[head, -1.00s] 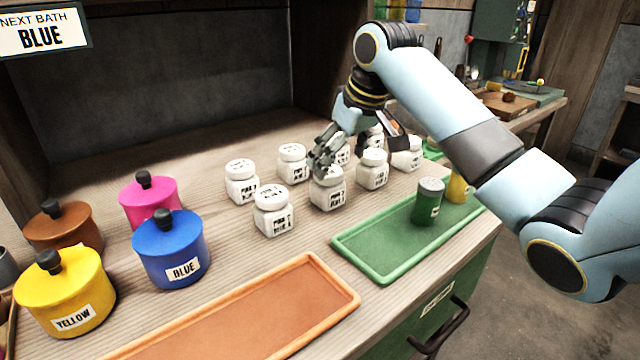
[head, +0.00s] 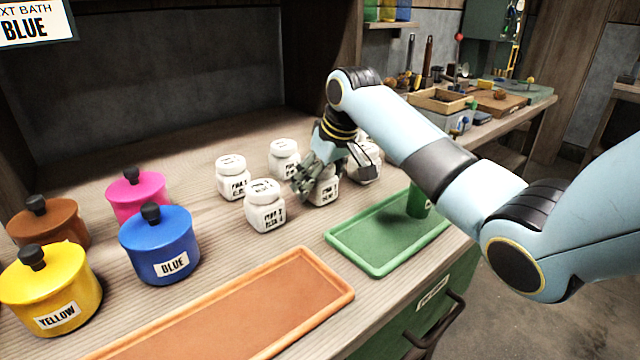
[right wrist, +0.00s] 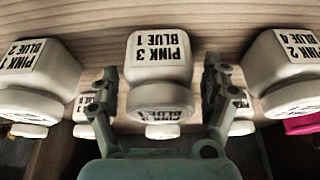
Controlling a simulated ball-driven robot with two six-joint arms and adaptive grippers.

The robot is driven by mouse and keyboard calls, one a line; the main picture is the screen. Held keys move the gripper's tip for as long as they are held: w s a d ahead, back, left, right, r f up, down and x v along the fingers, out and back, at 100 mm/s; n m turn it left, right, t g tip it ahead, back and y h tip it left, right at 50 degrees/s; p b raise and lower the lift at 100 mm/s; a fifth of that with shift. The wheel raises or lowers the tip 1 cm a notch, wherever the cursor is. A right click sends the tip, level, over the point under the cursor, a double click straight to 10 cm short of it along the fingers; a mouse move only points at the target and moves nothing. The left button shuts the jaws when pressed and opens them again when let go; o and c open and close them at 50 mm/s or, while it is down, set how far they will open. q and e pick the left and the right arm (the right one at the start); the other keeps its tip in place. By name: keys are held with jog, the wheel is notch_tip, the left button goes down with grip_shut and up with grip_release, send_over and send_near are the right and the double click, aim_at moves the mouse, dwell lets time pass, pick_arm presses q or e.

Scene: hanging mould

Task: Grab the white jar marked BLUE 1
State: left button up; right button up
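The white jar marked PINK 3, BLUE 1 (right wrist: 158,60) is in the middle of the right wrist view, upside down there. My right gripper (right wrist: 162,78) is open, with one finger on each side of that jar and a visible gap to it. In the head view, my right gripper (head: 308,186) is at the jar (head: 325,192) and partly hides it. A jar marked PINK 1, BLUE 2 (right wrist: 35,65) and one marked PINK 2, BLUE 4 (right wrist: 292,65) flank it in the wrist view. My left gripper is not in view.
Other white jars (head: 232,180) stand close by. A green tray (head: 350,250) with a green shaker (head: 418,203) and an empty orange tray (head: 240,310) lie in front. Lidded pots, including a blue pot (head: 160,250), stand at left. A sign (head: 30,25) reads BLUE.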

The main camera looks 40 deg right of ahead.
jog(key=c, duration=1.2)
